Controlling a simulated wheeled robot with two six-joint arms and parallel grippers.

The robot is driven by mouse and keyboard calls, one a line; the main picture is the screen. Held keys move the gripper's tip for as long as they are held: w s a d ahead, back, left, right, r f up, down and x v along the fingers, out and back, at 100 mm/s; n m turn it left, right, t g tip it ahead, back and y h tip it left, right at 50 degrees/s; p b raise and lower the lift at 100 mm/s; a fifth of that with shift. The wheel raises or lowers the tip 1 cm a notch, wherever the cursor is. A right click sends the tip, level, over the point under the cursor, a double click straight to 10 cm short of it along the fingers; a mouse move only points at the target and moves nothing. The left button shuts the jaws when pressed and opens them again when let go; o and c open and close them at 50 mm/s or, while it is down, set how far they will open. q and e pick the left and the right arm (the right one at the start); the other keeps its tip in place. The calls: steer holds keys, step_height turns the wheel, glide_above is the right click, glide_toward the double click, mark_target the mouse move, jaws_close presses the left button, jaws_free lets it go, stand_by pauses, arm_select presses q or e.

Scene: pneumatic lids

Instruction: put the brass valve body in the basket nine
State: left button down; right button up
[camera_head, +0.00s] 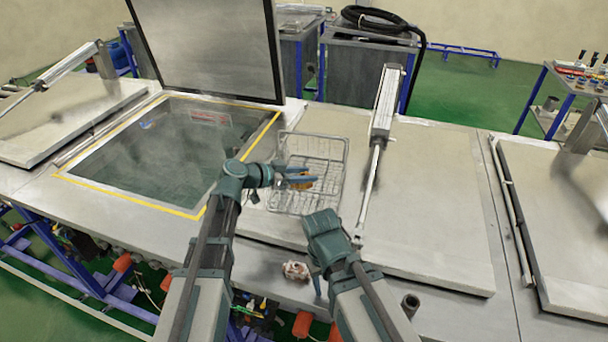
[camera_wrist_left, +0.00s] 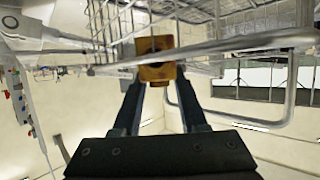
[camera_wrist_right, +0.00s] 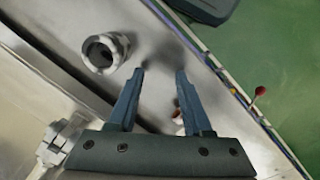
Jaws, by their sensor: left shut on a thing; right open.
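The brass valve body (camera_head: 302,185) is an orange-yellow block between the fingers of my left gripper (camera_head: 298,178). In the left wrist view the valve body (camera_wrist_left: 157,62) sits between the fingertips, with basket wires close around it. The wire basket (camera_head: 346,152) stands on the bench beside the tank. In the head view the valve body overlaps the basket's lower middle; how deep it is inside I cannot tell. No number shows on the basket. My right gripper (camera_wrist_right: 160,82) is open and empty above the metal bench edge, mostly hidden by its arm in the head view.
A grey hollow fitting (camera_wrist_right: 105,52) lies near my right gripper. A pinkish part (camera_head: 296,270) lies on the bench front. The tank (camera_head: 150,150) is open at left, its lid (camera_head: 210,45) raised. A pneumatic cylinder (camera_head: 386,100) stands right of the basket, over a closed lid (camera_head: 440,190).

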arm_select(q)
steer(key=shift+f, duration=0.1)
arm_select(e)
steer(key=shift+f, duration=0.1)
arm_select(q)
steer(key=shift+c, duration=2.2)
jaws_free()
steer(key=shift+r+p, duration=0.55)
arm_select(e)
steer(key=shift+r, duration=0.55)
step_height(320, 180, up, 4)
steer(key=p, duration=0.4)
steer(key=shift+r, duration=0.15)
arm_select(q)
steer(key=v, duration=1.2)
steer(key=shift+p, duration=0.35)
arm_select(e)
steer(key=shift+r, duration=0.2)
